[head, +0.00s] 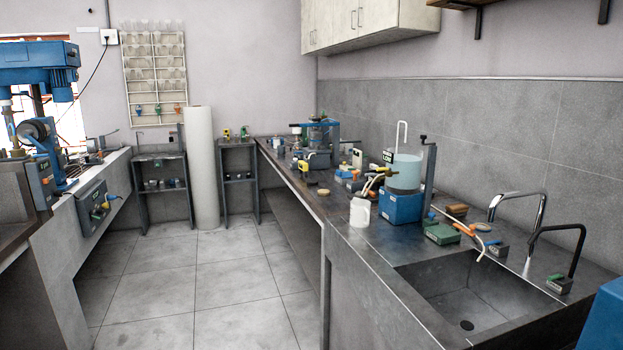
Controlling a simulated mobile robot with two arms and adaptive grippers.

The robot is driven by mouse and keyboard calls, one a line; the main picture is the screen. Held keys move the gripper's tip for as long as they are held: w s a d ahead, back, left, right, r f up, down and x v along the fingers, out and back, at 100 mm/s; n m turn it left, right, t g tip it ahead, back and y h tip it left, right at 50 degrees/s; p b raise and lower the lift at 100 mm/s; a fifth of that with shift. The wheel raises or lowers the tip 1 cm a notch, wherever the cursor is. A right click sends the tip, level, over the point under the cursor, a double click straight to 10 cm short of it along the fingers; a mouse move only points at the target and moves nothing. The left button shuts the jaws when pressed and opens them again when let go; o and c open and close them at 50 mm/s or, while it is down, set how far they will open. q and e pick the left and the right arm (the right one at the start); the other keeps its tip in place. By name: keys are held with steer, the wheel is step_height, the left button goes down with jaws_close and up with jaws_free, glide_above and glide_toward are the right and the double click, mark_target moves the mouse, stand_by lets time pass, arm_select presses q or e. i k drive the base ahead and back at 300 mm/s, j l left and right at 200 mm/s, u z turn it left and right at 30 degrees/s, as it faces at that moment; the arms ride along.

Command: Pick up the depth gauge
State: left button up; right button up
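I cannot tell which item is the depth gauge; many small tools and devices are too small to make out. Small items crowd the long dark bench (345,232) on the right, among them a yellow-and-dark item (302,166). More small items stand on two dark shelf units at the back, the left one (141,187) and the right one (222,192). Neither of my grippers is in view.
A sink (470,300) with two taps is at the right. A blue unit with a clear vessel (403,172) and a white jug (359,212) stand behind it. Blue machinery (40,58) is at the left. A pale roll (201,165) stands at the back. The tiled floor (205,275) between is clear.

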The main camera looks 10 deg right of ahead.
mark_target(302, 166)
steer(key=i+u, duration=0.35)
steer(key=i, duration=1.25)
steer(key=i+z, duration=0.15)
steer(key=i, duration=0.35)
steer(key=i+j+z, duration=0.15)
steer(key=i, duration=0.3)
steer(key=i+j+z, duration=0.1)
steer(key=i, duration=0.35)
steer(key=i+j+z, duration=0.15)
steer(key=i+j, duration=0.2)
steer(key=i, duration=0.1)
